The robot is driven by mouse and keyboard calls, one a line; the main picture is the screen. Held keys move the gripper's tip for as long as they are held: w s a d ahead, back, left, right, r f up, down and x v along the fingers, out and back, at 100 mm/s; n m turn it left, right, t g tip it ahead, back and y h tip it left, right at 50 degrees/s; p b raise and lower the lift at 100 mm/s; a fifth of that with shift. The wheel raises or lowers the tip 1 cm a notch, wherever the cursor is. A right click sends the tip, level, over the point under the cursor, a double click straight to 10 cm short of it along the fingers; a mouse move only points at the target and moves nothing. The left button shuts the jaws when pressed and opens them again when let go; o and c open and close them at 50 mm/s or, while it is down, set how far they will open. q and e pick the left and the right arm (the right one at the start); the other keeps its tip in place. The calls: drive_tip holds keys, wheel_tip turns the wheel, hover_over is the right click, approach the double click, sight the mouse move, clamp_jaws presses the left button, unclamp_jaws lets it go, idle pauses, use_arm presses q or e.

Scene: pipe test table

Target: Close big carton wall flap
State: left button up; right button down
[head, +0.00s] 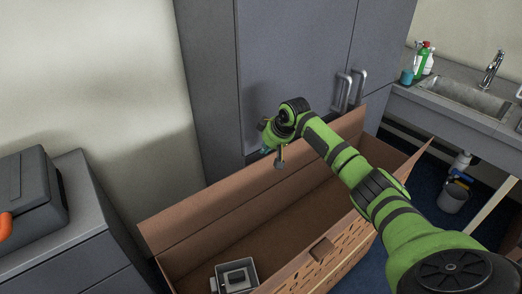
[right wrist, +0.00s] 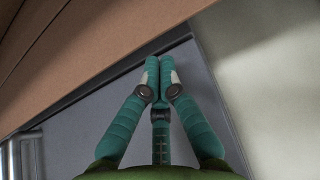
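The big brown carton (head: 325,262) stands open on the floor, with a view into its inside. Its long far wall flap (head: 205,208) stands raised along the back edge, in front of the grey cabinet. My right arm reaches across the carton from the right. My right gripper (head: 270,148) is at the far flap's upper edge, near its middle. In the right wrist view the teal fingers (right wrist: 159,66) are together and empty, with brown cardboard (right wrist: 85,45) above and to the left. I cannot tell whether they touch it. My left gripper is out of view.
A grey box-shaped item (head: 236,277) sits inside the carton. A tall grey cabinet (head: 290,50) stands close behind it. A drawer unit (head: 85,215) is at left, a sink counter (head: 465,110) at right, and a bucket (head: 453,198) under it.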

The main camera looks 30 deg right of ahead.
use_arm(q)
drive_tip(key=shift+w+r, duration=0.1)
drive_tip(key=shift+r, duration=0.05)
use_arm(e)
drive_tip(key=shift+x, duration=2.05)
